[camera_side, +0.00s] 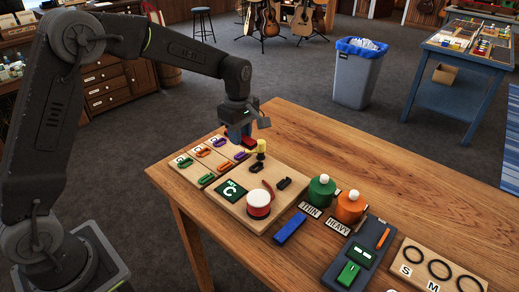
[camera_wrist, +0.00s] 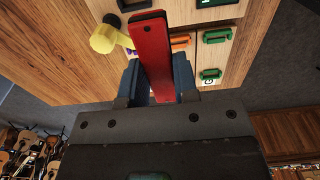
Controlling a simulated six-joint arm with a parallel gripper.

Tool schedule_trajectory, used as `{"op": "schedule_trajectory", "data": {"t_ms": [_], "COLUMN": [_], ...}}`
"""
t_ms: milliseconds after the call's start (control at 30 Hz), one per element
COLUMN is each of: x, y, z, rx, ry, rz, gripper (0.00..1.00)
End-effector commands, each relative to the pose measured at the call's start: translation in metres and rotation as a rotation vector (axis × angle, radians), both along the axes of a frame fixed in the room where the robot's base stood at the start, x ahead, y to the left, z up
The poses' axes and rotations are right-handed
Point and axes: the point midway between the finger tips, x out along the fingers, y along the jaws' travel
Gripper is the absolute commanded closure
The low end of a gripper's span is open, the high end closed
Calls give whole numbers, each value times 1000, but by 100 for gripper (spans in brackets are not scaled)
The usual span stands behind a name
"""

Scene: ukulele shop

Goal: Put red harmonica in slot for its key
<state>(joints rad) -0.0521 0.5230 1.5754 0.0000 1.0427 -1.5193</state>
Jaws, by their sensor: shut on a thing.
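The red harmonica (camera_wrist: 152,50) is held between the blue fingers of my gripper (camera_wrist: 155,80) in the wrist view, its long body pointing away from the palm. In the side view my gripper (camera_side: 240,133) is above the far end of the slotted board (camera_side: 192,183), with little of the harmonica showing. The board carries green, orange and purple harmonicas or coloured slot markers with letter labels. The label letters are too small to read surely, except a likely G beside a green piece (camera_wrist: 210,73). Which slot matches red is not clear.
A yellow-headed tool (camera_side: 261,147) stands close right of my gripper. A wooden block with a green C display (camera_side: 231,190) and a red-and-white drum-shaped item (camera_side: 259,204) sits in front. Green (camera_side: 321,191) and orange (camera_side: 350,207) weights stand farther right. The table's back right is clear.

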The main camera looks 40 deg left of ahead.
Motion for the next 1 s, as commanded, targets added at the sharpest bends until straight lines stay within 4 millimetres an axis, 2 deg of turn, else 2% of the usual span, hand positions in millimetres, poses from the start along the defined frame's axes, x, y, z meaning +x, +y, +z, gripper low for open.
{"op": "schedule_trajectory", "data": {"t_ms": [133, 233, 500, 600, 1000], "x": [-7, -9, -19, -21, -22], "y": [19, 31, 87, 98, 101], "z": [12, 12, -23, -32, -62], "rx": [0, 0, -2, -2, -3], "ry": [-1, 1, 3, 1, 2], "rz": [2, 3, 4, 2, -1], "gripper": [96, 96, 96, 96, 96]}}
